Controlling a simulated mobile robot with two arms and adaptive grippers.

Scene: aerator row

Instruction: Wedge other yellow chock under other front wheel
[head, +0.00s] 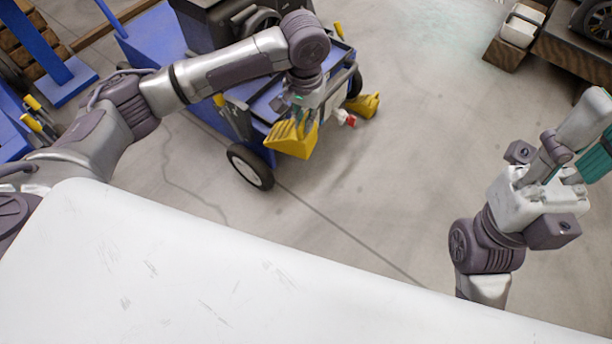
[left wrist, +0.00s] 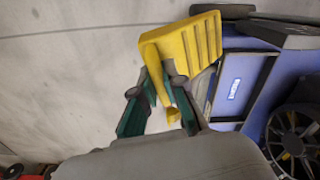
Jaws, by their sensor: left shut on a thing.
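My left gripper (head: 299,104) is shut on a yellow ribbed chock (head: 293,140), held in the air beside the blue cart. In the left wrist view the chock (left wrist: 192,45) sticks out beyond the teal fingers (left wrist: 160,95). The near front wheel (head: 250,167), black with a pale hub, stands on the floor left of and below the held chock, apart from it in the picture. Another yellow chock (head: 368,105) lies on the floor by the far wheel (head: 355,84), which is partly hidden. My right gripper (head: 577,168) is open and empty at the right.
The blue cart (head: 262,118) carries dark machinery with a red and white part (head: 347,119) at its end. A white surface (head: 190,265) fills the lower left. A wooden platform (head: 572,48) stands at upper right. The concrete floor (head: 400,180) between is clear.

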